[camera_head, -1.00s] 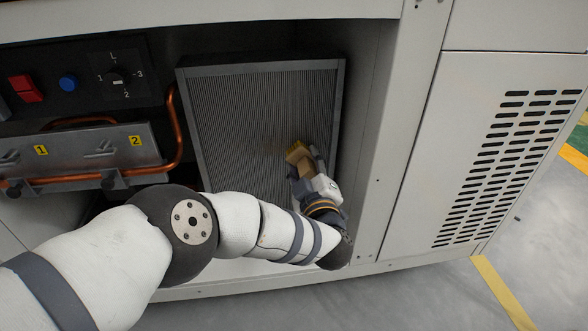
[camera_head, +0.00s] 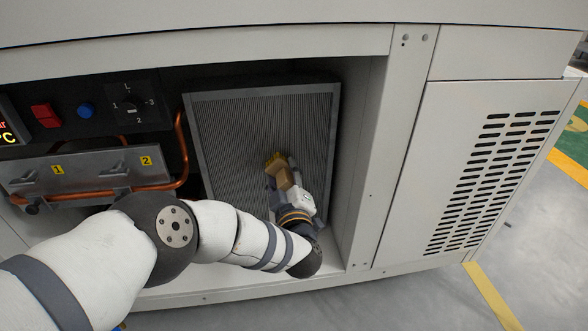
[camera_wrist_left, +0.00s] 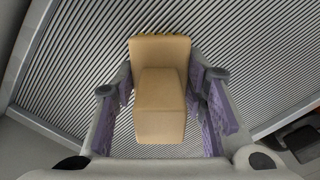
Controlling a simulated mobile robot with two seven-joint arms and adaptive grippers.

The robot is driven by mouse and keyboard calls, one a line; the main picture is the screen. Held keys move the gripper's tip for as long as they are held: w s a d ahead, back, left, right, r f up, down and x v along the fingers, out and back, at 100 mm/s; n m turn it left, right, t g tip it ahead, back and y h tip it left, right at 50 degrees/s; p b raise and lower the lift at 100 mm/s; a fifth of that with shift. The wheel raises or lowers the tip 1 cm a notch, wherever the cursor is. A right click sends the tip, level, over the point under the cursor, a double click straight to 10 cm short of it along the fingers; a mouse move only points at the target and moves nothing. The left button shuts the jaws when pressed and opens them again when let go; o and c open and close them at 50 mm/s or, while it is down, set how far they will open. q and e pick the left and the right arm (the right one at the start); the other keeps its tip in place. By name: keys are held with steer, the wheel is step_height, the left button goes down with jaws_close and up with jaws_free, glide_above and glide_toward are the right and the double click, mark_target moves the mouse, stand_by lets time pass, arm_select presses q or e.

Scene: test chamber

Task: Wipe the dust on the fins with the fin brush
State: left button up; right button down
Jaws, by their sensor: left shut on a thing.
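The fin brush (camera_head: 286,178) is a tan block with yellow bristles. My left gripper (camera_head: 284,186) is shut on it, with a finger on each side of the block. The bristle end is at the grey finned panel (camera_head: 235,125), near its middle; I cannot tell how firmly it touches. In the left wrist view the brush block (camera_wrist_left: 160,95) sits between the purple finger pads, a thin line of bristles showing at its far edge against the fins (camera_wrist_left: 255,60). I cannot clearly make out dust now; the brush and gripper cover part of the fins. My right gripper is out of view.
The panel sits in an open cabinet bay with a side wall (camera_head: 352,150) on the right. On the left are a copper pipe (camera_head: 183,150), a metal box with yellow labels (camera_head: 90,172) and a control panel with a red switch (camera_head: 45,115) and blue button (camera_head: 85,111).

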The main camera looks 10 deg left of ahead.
mark_target(233, 168)
arm_select(q)
steer(key=shift+s+a+r, duration=0.1)
steer(key=shift+a+r, duration=0.25)
steer(key=shift+a, duration=0.35)
steer(key=shift+s+a+f+p, duration=0.15)
steer(key=shift+a+p, duration=0.15)
steer(key=shift+p, duration=0.1)
steer(key=shift+s+a+p, duration=0.25)
steer(key=shift+a+p, duration=0.1)
steer(key=shift+a, duration=0.25)
steer(key=shift+s+a+p, duration=0.2)
steer(key=shift+a+p, duration=0.15)
steer(key=shift+a, duration=0.2)
steer(key=shift+s+a, duration=0.1)
steer(key=shift+a, duration=0.2)
steer(key=shift+s+a+p, duration=0.2)
steer(key=shift+a+p, duration=0.35)
steer(key=shift+a, duration=0.65)
steer(key=shift+s+a+p, duration=0.2)
steer(key=shift+a+p, duration=0.1)
steer(key=shift+a, duration=0.65)
steer(key=shift+s+a+p, duration=0.2)
steer(key=shift+a+p, duration=0.05)
steer(key=shift+a, duration=0.7)
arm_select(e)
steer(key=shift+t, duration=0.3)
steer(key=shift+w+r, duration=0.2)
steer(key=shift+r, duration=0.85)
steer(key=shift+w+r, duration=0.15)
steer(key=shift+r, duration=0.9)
